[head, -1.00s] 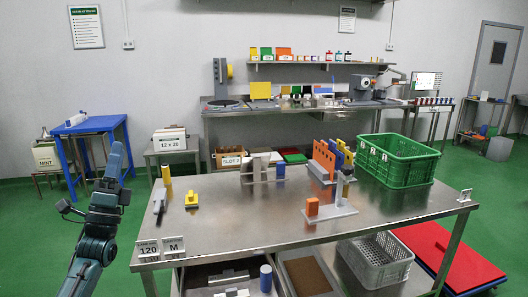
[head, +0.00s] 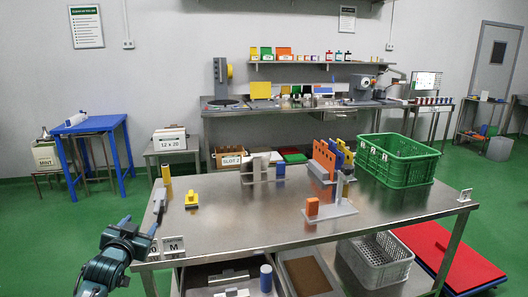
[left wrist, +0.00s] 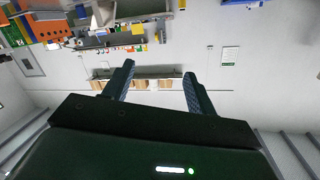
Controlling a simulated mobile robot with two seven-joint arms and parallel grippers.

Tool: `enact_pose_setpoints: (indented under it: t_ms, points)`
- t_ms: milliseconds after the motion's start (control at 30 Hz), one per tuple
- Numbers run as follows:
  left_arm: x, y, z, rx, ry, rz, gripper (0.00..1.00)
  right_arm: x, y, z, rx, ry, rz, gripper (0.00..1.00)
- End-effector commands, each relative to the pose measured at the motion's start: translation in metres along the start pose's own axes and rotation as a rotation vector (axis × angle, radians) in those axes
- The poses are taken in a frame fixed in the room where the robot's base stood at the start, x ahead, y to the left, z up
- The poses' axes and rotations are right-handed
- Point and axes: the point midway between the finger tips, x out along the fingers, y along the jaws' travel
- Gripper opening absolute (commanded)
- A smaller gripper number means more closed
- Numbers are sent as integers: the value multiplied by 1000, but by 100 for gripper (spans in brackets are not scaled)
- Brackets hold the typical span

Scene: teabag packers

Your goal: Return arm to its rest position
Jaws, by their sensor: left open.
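My left arm comes in from the bottom left of the head view. Its gripper (head: 140,231) is near the front left corner of the steel table (head: 240,225), in front of a card there. In the left wrist view the two fingers of the left gripper (left wrist: 158,80) stand apart with nothing between them, and the room behind appears upside down. My right gripper is not in view.
On the table's left part stand a yellow cylinder (head: 167,183), a grey tool (head: 158,203) and a yellow block (head: 191,200). A green crate (head: 398,172) and an orange slotted rack (head: 324,158) stand at right. A blue stand (head: 88,125) is behind left. Green floor between is clear.

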Motion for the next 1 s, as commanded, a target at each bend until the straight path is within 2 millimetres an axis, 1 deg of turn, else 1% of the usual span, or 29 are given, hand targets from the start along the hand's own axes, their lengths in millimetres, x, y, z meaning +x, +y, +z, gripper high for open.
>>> enact_pose_setpoints:
  t_ms: [33,167,200,267,300,367,400,467,500,567,600,700,733,800,833,900,1000]
  points:
    - [-11,16,17,0,-17,25,57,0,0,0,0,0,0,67]
    - [-44,58,59,-6,-65,92,57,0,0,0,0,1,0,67]
    - [-57,73,73,-11,-82,116,57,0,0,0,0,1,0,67]
    - [-81,96,96,-20,-113,155,57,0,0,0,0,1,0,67]
    - [-100,112,110,-29,-134,182,57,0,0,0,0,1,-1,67]
    - [-132,136,132,-47,-169,225,57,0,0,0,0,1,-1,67]
    - [-155,152,145,-61,-194,253,57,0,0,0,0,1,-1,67]
    - [-192,174,162,-87,-233,293,57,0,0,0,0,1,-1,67]
    - [-216,186,171,-105,-257,317,57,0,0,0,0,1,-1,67]
    - [-250,202,181,-133,-293,348,57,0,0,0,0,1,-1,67]
    - [-270,210,186,-151,-315,366,57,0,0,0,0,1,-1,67]
    - [-312,225,192,-190,-360,397,57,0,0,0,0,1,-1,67]
    - [-322,228,193,-200,-371,403,57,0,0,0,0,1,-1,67]
    - [-339,233,194,-217,-390,415,57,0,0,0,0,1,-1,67]
    - [-344,235,194,-222,-395,418,57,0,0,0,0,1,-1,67]
    - [-352,236,193,-230,-403,422,57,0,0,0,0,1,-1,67]
    - [-355,237,194,-234,-407,424,57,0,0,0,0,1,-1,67]
